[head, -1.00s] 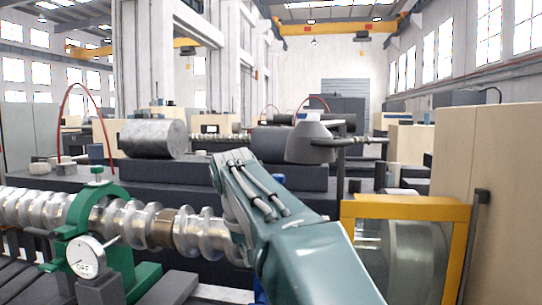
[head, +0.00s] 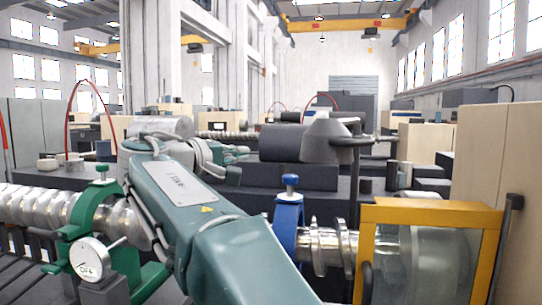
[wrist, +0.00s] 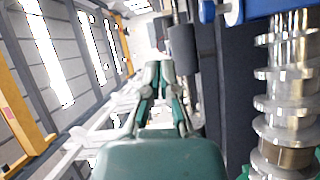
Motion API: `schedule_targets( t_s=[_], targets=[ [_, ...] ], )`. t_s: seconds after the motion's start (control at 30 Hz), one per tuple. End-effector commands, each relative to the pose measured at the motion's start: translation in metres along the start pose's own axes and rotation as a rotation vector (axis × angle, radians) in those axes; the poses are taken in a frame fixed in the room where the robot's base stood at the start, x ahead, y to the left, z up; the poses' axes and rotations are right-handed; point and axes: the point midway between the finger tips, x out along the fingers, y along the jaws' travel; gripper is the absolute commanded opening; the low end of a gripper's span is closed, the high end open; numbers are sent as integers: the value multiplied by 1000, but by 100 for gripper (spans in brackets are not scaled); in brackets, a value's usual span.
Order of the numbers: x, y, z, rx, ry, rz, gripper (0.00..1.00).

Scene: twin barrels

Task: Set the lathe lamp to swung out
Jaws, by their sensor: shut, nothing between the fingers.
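The lathe lamp is a grey cone-shaped shade (head: 328,140) on a dark arm and upright post (head: 355,172). It hangs above the lathe bed, left of the yellow-framed guard. My gripper (head: 243,154) is shut and empty. In the head view it is left of the lamp shade, apart from it, with its tips pointing right. In the wrist view my gripper (wrist: 158,68) shows with its fingertips together and nothing between them. I cannot clearly make out the lamp in the wrist view.
A shiny crankshaft (head: 322,245) runs across the front through a green rest (head: 122,245) and a blue rest (head: 289,222). The yellow guard frame (head: 430,216) and a beige cabinet (head: 482,150) stand at right. A dark cylinder (head: 281,144) lies behind the lamp.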

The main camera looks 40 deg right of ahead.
Motion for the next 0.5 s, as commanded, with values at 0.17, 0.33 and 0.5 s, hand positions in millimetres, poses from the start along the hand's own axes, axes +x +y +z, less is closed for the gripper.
schedule_targets(
  t_s=[0.17,0.33,0.5],
  targets=[
    [29,-1,1,0,-7,-2,0],
    [62,-1,2,0,-6,-3,0],
    [94,-1,2,1,-6,-4,0]
  ],
)
